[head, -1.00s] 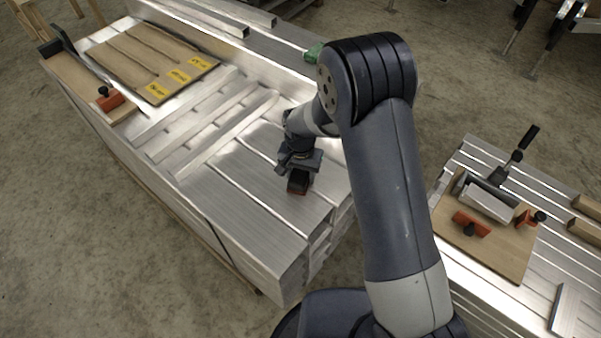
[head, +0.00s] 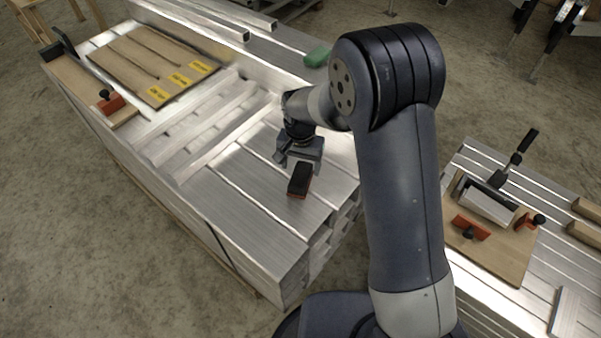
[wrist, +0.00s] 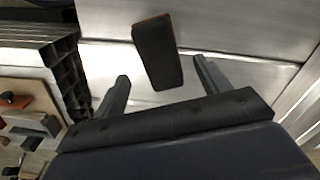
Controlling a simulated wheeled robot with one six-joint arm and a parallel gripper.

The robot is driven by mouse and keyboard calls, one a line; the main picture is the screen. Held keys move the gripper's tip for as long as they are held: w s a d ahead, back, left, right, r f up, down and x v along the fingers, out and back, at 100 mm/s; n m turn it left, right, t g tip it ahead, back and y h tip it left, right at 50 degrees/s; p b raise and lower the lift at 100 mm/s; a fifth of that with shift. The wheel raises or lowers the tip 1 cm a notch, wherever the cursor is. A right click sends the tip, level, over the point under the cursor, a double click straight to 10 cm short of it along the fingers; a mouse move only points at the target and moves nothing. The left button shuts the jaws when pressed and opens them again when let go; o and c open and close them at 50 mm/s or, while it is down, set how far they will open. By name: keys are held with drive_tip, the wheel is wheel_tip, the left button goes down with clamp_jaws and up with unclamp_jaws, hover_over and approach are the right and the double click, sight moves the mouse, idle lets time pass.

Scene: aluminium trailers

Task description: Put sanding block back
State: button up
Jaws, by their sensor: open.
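The sanding block (head: 299,179) is a dark block with a reddish-brown edge. It lies on the aluminium profiles near the front right end of the large stack. In the wrist view the sanding block (wrist: 157,52) lies ahead of and between the finger lines, with a gap to both fingers. My gripper (head: 298,162) is just behind the block in the head view, fingers apart and empty. In the wrist view my gripper (wrist: 161,84) is open. A board with three yellow-labelled strips (head: 150,62) lies at the far left of the stack.
A green object (head: 317,57) lies behind my arm. An orange clamp piece (head: 111,103) sits on a wooden board at left. At right, a second stack carries a wooden board (head: 500,255) with a clamp device (head: 488,200) and orange pieces (head: 472,227). Bare profiles surround the block.

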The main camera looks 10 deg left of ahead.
sight(300, 175)
wheel_tip(300, 175, up, 6)
